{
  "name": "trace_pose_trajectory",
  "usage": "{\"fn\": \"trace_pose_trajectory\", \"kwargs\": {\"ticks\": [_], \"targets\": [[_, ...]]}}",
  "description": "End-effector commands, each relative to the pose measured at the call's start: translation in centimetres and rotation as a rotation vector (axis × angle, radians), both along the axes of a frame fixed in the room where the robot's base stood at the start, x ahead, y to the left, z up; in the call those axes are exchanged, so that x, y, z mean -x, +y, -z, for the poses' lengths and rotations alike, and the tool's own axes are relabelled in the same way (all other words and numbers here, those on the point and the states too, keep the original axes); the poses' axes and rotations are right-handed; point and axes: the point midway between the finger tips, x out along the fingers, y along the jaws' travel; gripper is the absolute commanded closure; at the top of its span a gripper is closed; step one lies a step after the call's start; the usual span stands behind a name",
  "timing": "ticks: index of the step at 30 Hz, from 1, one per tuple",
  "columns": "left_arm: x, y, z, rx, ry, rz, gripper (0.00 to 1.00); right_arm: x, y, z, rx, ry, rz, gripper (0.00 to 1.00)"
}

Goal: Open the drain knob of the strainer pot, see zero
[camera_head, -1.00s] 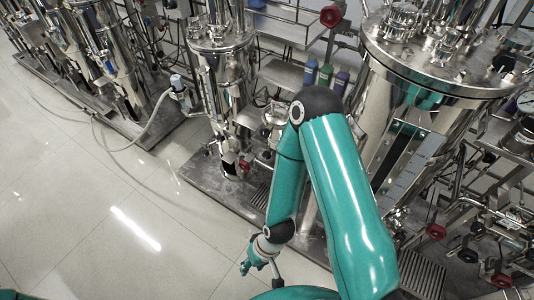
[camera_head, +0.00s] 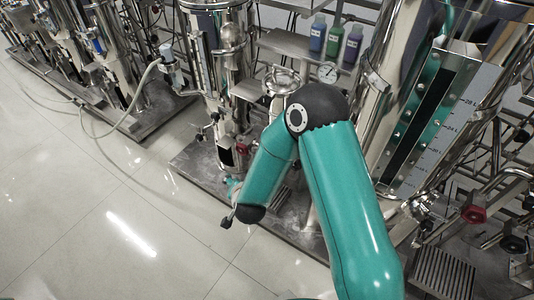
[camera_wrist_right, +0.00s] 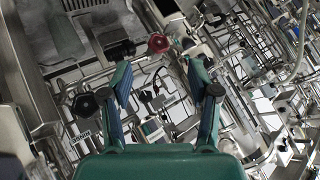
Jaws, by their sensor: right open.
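A small dark red knob (camera_head: 241,148) shows low beside the steel column vessel (camera_head: 208,60) in the head view. In the right wrist view a red knob (camera_wrist_right: 158,43) lies beyond the fingertips, near the top middle. I cannot tell for certain that they are the same knob. A small flanged steel pot (camera_head: 281,84) stands right of the column; its lower part is hidden by my right arm, and I cannot tell if it is the strainer pot. My right gripper (camera_wrist_right: 162,80) is open and empty, apart from the red knob. In the head view it is mostly hidden behind my forearm.
A large steel tank (camera_head: 385,70) stands at the right, with red-handled valves (camera_head: 474,213) and pipework beside it. Bottles (camera_head: 335,40) stand on a shelf behind. A black knob (camera_wrist_right: 84,103) is left of my fingers. The tiled floor (camera_head: 90,220) is clear.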

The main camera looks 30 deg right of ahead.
Motion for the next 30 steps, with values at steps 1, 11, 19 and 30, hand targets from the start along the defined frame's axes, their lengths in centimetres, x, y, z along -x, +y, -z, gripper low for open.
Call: {"fn": "trace_pose_trajectory", "kwargs": {"ticks": [1, 11, 19, 30], "targets": [[0.0, 0.0, 4.2, 0.000, 0.000, 0.000, 0.60, -1.5, -0.9, 1.9, 0.009, -0.080, 0.083, 0.39], [0.0, 0.0, 13.7, 0.000, 0.000, 0.000, 0.60, -3.6, -6.3, -0.5, 0.035, -0.470, 0.548, 0.39], [0.0, 0.0, 15.4, 0.000, -0.001, 0.000, 0.60, -3.2, -7.8, -1.6, 0.039, -0.562, 0.673, 0.39], [0.0, 0.0, 16.7, 0.000, -0.001, 0.000, 0.60, -6.7, -12.1, -0.2, 0.041, -0.561, 0.678, 0.39]]}}
